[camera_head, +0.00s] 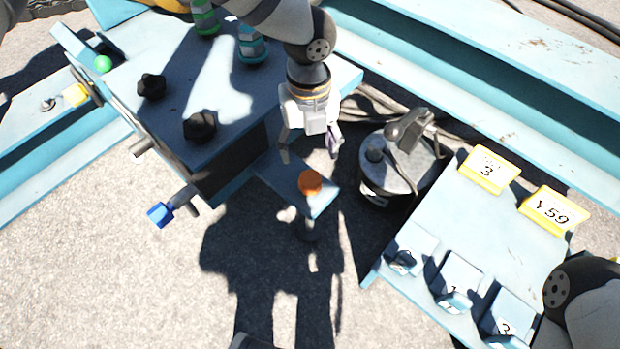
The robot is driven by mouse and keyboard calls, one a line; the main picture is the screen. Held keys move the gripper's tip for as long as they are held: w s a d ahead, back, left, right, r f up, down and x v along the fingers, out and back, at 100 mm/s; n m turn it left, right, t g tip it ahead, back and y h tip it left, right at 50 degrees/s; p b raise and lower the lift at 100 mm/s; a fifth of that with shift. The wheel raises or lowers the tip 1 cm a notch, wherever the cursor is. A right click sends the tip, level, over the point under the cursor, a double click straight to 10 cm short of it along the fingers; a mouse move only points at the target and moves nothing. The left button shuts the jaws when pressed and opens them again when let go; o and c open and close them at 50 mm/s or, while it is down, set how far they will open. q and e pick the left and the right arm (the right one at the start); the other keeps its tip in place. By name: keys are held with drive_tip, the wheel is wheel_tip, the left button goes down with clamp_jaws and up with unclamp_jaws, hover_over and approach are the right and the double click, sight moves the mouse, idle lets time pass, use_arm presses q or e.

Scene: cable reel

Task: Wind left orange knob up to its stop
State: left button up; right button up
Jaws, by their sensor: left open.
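The orange knob (310,183) is a small round cap on a narrow blue plate (279,172) that juts from the blue machine box. It is the only orange knob I can make out. My left gripper (309,142) comes down from the top of the view with its fingers spread and empty. In the picture it is just above the knob, with a small gap between them; the height between them is hard to judge. One of my right arm's links shows at the lower right, but its gripper is out of view.
The blue box (222,98) carries black knobs (200,126) and striped posts. A blue-ended handle (161,214) sticks out in front. A round grey device (398,160) stands right of the knob. A blue panel (480,225) with yellow tags (489,169) and switches lies further right.

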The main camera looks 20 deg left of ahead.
sight(310, 178)
use_arm(q)
drive_tip(key=shift+m, duration=0.6)
drive_tip(key=f+b, duration=0.1)
drive_tip(key=f, duration=0.3)
drive_tip(key=f+b, duration=0.1)
drive_tip(key=f, duration=0.3)
drive_tip(key=f+b, duration=0.2)
drive_tip(key=f, duration=0.2)
drive_tip(key=shift+w, duration=0.25)
use_arm(e)
drive_tip(key=s+f, duration=0.1)
drive_tip(key=s+f+g, duration=0.1)
drive_tip(key=f, duration=0.1)
drive_tip(key=shift+f, duration=0.1)
use_arm(q)
drive_tip(key=shift+c, duration=0.3)
use_arm(e)
drive_tip(key=shift+a, duration=0.1)
use_arm(q)
drive_tip(key=c, duration=1)
